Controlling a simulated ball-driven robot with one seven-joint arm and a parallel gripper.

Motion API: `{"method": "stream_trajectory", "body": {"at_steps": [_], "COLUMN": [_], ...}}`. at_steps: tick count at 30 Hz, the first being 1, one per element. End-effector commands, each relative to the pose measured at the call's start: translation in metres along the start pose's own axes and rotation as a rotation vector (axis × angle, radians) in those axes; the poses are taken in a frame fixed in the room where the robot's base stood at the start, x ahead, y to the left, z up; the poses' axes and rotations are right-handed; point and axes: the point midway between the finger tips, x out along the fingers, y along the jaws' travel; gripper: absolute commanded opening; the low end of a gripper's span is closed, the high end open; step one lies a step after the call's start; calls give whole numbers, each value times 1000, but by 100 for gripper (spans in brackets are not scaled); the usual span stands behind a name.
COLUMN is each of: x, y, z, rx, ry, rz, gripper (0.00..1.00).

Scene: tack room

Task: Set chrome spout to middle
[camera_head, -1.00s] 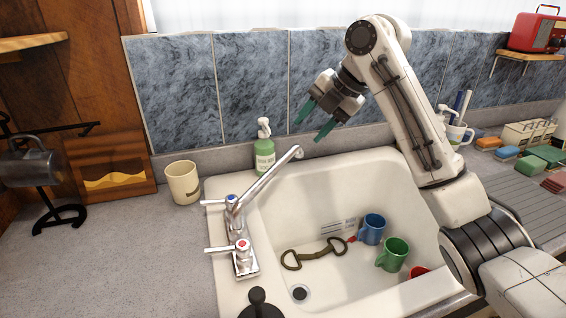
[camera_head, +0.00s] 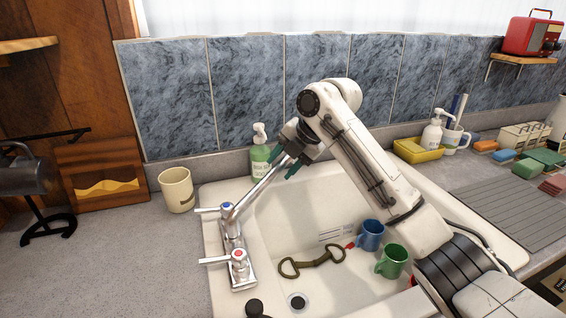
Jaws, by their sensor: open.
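The chrome spout (camera_head: 258,190) rises from the tap body (camera_head: 238,255) at the sink's left rim. It slants up and to the right, towards the back of the sink. My gripper (camera_head: 281,164) is open at the spout's upper end, with its green fingers pointing down and left. One finger shows on each side of the spout tip in the picture. The gripper hides the tip, and I cannot tell whether the fingers touch it. A blue-marked handle (camera_head: 226,207) and a red-marked handle (camera_head: 238,256) stand on the tap.
A green soap bottle (camera_head: 260,155) stands close behind the gripper. A blue mug (camera_head: 370,235), a green mug (camera_head: 392,261) and a dark bit-like piece (camera_head: 312,263) lie in the sink (camera_head: 290,225). A cream mug (camera_head: 176,190) stands left.

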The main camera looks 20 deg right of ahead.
Motion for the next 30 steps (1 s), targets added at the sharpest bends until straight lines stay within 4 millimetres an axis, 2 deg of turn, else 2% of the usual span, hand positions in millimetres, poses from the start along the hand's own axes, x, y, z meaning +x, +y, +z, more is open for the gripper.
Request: {"method": "stream_trajectory", "body": {"at_steps": [11,25,30], "x": [5,4,4], "y": [0,0,0], "z": [0,0,0], "rx": [-1,-1,-1], "ry": [-1,-1,-1], "rz": [1,1,1], "gripper": [46,1,0]}}
